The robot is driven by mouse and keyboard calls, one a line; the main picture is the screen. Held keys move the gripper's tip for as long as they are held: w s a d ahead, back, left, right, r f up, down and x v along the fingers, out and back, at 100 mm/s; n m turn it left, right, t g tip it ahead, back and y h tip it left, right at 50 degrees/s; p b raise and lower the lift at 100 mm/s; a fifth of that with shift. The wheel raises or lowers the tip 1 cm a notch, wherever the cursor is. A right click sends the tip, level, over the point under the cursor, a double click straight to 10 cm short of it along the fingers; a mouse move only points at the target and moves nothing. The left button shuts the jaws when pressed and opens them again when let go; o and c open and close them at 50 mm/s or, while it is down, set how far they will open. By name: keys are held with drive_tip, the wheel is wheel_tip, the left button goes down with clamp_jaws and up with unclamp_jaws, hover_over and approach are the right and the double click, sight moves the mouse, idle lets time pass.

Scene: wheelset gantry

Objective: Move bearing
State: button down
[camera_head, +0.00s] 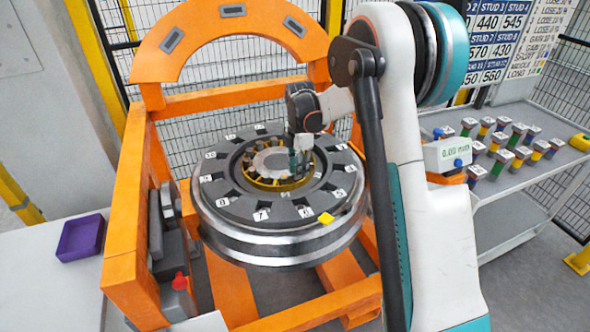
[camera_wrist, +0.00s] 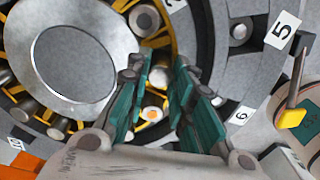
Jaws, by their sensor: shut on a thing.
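The bearing (camera_head: 262,182), a yellow cage with several metal rollers, sits around the grey round hub (camera_head: 272,160) in the middle of the wheel. In the wrist view, the yellow cage and rollers ring the smooth hub (camera_wrist: 75,50). My gripper (camera_head: 301,160) reaches down at the right side of the bearing. In the wrist view, my gripper's teal-padded fingers (camera_wrist: 160,75) straddle a roller with an orange centre (camera_wrist: 152,114). They are shut on what appears to be this roller, which sits at the cage; the exact contact is partly hidden by the fingers.
The dark numbered ring (camera_head: 233,205) surrounds the bearing on the steel wheel (camera_head: 285,245). An orange gantry (camera_head: 125,215) stands around it. A purple tray (camera_head: 80,238) is at left. A gauge (camera_head: 450,153) and several coloured studs (camera_head: 500,160) stand on the right shelf.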

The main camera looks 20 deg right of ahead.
drive_tip(key=shift+w+d+n, duration=0.4)
drive_tip(key=shift+d+n, duration=0.35)
drive_tip(key=shift+n, duration=0.05)
drive_tip(key=shift+d, duration=0.1)
drive_tip(key=c, duration=1.4)
unclamp_jaws()
drive_tip(key=shift+o, duration=0.2)
wheel_tip(320, 180, up, 12)
